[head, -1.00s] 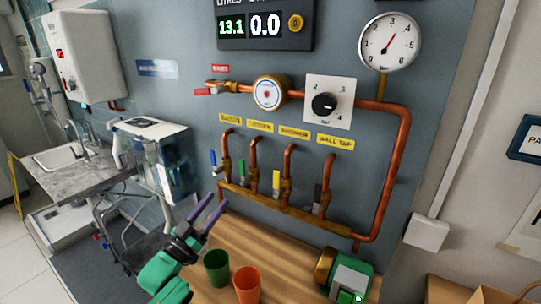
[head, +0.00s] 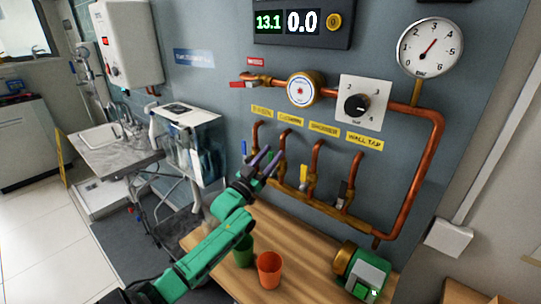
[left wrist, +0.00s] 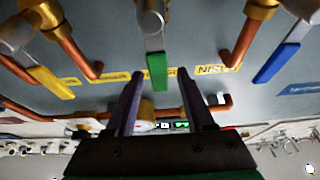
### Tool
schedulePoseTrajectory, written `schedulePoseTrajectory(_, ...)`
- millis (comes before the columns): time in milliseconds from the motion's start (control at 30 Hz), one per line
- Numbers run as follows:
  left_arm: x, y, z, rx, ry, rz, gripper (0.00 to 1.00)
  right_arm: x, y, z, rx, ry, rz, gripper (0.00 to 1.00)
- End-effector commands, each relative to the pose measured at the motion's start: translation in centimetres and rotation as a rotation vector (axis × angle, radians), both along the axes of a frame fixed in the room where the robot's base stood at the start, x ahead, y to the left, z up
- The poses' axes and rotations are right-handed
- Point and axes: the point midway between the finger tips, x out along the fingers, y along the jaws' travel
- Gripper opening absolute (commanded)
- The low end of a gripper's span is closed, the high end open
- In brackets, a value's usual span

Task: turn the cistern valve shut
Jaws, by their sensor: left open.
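A row of lever valves sits on the copper manifold on the wall. The cistern valve has a green lever, seen in the left wrist view (left wrist: 157,70); its label (head: 291,118) is second from the left. In the head view my fingers largely hide this lever. My left gripper (head: 266,160) is open in front of it. In the left wrist view my left gripper (left wrist: 160,74) has its two fingers on either side of the green lever's end, with gaps to both. Whether the lever is within their depth I cannot tell. My right gripper is not in view.
The blue lever (head: 244,149) and yellow lever (head: 304,177) flank the green one closely. A dark lever (head: 342,193) is further right. Below, a green cup (head: 242,252), orange cup (head: 269,269) and green pump (head: 361,272) stand on the wooden bench (head: 292,232).

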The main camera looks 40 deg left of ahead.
Motion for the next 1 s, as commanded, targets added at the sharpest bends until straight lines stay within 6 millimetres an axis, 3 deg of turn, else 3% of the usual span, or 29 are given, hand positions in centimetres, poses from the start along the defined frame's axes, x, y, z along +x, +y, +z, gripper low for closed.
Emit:
schedulePoseTrajectory(33, -0.02, 0.0, -0.01, 0.0, 0.0, 0.0, 0.5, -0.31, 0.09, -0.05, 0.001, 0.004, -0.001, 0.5)
schedulePoseTrajectory(167, -0.04, 0.0, -0.02, -0.001, 0.0, 0.0, 0.0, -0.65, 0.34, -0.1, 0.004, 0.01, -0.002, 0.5)
schedulePoseTrajectory(1000, -0.05, 0.0, -0.03, -0.001, 0.0, 0.0, 0.0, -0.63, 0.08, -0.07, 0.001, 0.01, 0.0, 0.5)
